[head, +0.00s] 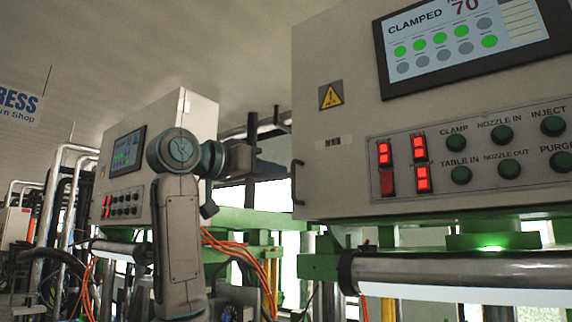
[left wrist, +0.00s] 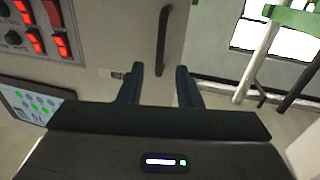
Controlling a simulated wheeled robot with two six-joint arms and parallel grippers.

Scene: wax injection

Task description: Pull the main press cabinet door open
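The main press cabinet (head: 330,150) fills the right of the head view and looks closed. Its dark bar handle (head: 297,182) is at the left edge. In the left wrist view the handle (left wrist: 163,40) stands on the pale cabinet face (left wrist: 110,30), near the edge. My left gripper (head: 268,168) is left of the handle in the head view. In the left wrist view my left gripper (left wrist: 159,70) is open and empty, its two fingers apart. The handle's lower end appears between the fingertips, with no visible contact. My right gripper is not in view.
The cabinet carries a screen (head: 465,38), red displays (head: 420,165) and green buttons (head: 461,175). Below it are a green frame (head: 320,266) and a metal cylinder (head: 450,272). A second cabinet (head: 197,115) and orange hoses (head: 235,248) lie behind my left arm.

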